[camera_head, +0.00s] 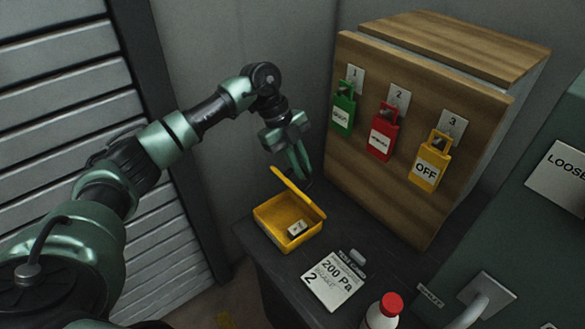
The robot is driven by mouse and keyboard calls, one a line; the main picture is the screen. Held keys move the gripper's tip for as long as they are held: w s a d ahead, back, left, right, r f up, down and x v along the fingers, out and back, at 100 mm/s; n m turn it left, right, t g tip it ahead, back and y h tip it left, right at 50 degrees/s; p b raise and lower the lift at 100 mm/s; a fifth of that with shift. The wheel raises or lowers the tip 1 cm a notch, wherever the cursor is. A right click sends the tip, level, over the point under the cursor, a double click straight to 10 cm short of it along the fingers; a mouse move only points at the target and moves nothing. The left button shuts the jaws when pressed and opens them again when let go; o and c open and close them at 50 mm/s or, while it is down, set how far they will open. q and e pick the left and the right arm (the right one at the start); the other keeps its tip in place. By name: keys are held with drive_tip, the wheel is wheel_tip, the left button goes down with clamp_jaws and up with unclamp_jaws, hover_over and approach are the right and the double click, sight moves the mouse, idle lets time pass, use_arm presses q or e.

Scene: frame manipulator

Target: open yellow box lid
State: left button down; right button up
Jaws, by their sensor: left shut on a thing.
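The yellow box (289,222) stands on the dark bench top with its inside showing. Its yellow lid (297,194) is raised at the back right side and seen nearly edge-on. A small pale labelled block (297,228) lies inside the box. My left gripper (301,168) reaches down from above, behind the lid, with its green fingers closed at the lid's upper part. The exact contact at the fingertips is partly hidden by the lid. My right gripper is not in view.
A wooden board (400,190) with green, red and yellow tags stands right behind the box. A "200 Pa" card (335,280) and a white bottle with red cap (384,310) are in front. A green cabinet (520,230) is at right.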

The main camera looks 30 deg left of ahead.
use_arm(q)
drive_tip(key=w+d+f, duration=0.1)
drive_tip(key=w+d, duration=0.1)
drive_tip(key=w, duration=0.4)
drive_tip(key=shift+d+f, duration=0.3)
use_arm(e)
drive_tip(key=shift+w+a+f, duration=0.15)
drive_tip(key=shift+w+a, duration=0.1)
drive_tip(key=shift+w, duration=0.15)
use_arm(q)
drive_tip(key=shift+w+r, duration=0.15)
drive_tip(key=shift+w, duration=0.05)
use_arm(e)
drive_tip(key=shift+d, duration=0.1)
use_arm(q)
drive_tip(key=c, duration=1.5)
unclamp_jaws()
drive_tip(key=shift+o, duration=0.2)
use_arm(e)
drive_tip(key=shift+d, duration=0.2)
